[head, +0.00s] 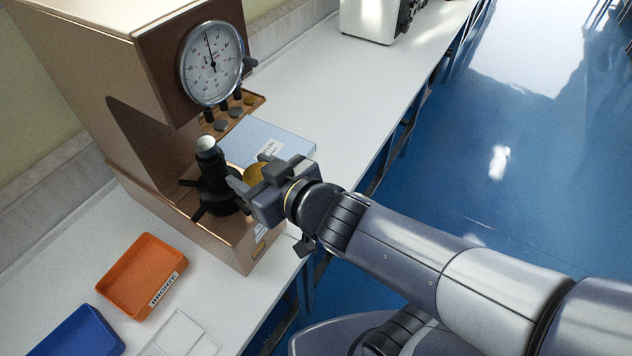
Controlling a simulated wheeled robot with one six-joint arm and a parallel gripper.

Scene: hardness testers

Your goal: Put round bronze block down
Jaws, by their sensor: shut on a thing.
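The round bronze block (253,173) is a small golden disc between the fingers of my gripper (248,176). My gripper is shut on it and partly hides it. The gripper is just right of the hardness tester's black spindle with its pale round top (206,146), at about the height of the tester's lower part. An orange tray (143,275) labelled BRONZE lies on the white bench, at the lower left of the tester, and looks empty. The brown hardness tester (75,60) carries a round dial gauge (212,63).
A blue tray (80,335) lies at the lower left beside the orange one. A clear flat case (180,338) is near the bench's front edge. A pale blue box (268,142) and a small holder with several round pieces (235,112) lie behind my gripper. Another machine (375,18) stands farther along the white bench (335,85).

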